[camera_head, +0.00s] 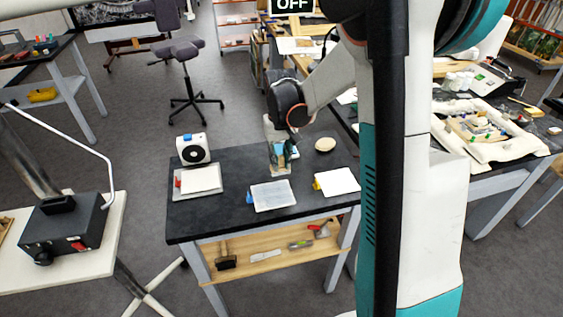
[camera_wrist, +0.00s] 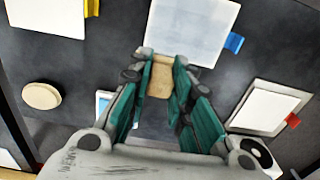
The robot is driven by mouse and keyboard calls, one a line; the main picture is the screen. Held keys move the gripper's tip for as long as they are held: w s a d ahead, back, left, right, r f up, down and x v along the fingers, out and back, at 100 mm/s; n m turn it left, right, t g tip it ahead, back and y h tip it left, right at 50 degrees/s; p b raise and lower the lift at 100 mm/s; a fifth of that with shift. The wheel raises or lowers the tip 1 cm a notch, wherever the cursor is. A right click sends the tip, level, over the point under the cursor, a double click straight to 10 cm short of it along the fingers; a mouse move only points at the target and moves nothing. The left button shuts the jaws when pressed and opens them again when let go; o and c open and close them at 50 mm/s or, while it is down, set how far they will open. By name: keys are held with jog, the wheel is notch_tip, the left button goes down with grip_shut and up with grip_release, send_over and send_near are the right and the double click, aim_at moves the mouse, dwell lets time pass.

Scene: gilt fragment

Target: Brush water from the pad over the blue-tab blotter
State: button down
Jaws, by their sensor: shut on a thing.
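My gripper (camera_head: 281,152) is above the dark table behind the blue-tab blotter (camera_head: 272,196). In the wrist view my gripper (camera_wrist: 163,82) is shut on a flat tan piece with a pale end, which looks like the brush (camera_wrist: 160,84). The pale end points toward the blue-tab blotter (camera_wrist: 190,28), close to its near edge; I cannot tell if they touch. The blotter is a pale grey-blue sheet, lying flat. A round beige pad-like disc (camera_head: 325,144) lies to the right of my gripper. A small blue-and-white thing (camera_wrist: 104,103) is partly hidden by my fingers.
A white sheet with a red tab (camera_head: 200,180) lies left on a grey tray, and a white sheet with a yellow tab (camera_head: 337,182) lies right. A white box with a dark round face (camera_head: 193,149) stands back left. The lower shelf (camera_head: 270,262) holds hand tools.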

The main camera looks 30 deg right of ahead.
aim_at(281, 156)
jog(key=shift+r+p, duration=0.8)
jog(key=shift+r, duration=0.7)
